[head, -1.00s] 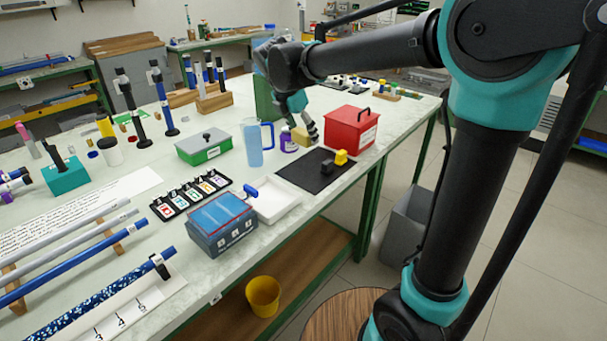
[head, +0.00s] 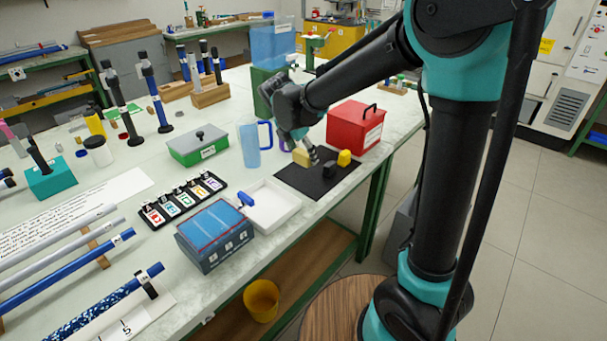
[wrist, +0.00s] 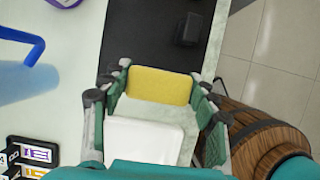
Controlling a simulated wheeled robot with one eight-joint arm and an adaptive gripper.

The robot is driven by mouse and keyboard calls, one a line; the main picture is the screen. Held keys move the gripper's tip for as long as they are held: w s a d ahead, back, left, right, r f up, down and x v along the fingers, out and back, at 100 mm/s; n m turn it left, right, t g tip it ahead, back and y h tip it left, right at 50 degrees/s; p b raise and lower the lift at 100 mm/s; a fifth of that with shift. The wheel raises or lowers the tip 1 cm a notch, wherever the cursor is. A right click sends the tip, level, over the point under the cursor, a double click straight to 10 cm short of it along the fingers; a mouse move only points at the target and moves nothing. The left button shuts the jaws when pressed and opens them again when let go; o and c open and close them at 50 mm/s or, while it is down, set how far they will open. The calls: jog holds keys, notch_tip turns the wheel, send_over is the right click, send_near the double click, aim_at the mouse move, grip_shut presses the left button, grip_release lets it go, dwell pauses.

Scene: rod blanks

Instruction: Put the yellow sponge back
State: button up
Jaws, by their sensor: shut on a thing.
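My gripper (wrist: 158,92) is shut on the yellow sponge (wrist: 160,85), which sits between its two fingers in the wrist view. In the head view the sponge (head: 301,157) shows at the fingertips of my gripper (head: 307,154), over the far left part of the black mat (head: 300,181). The mat (wrist: 140,40) lies beyond the sponge in the wrist view. Whether the sponge touches the mat is not clear.
A white tray (head: 268,207) lies left of the mat.

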aim_at(307, 181)
notch_tip(307, 181, down, 8)
jog(key=shift+f, duration=0.1)
dwell(0.4)
jog(key=o, duration=1.1)
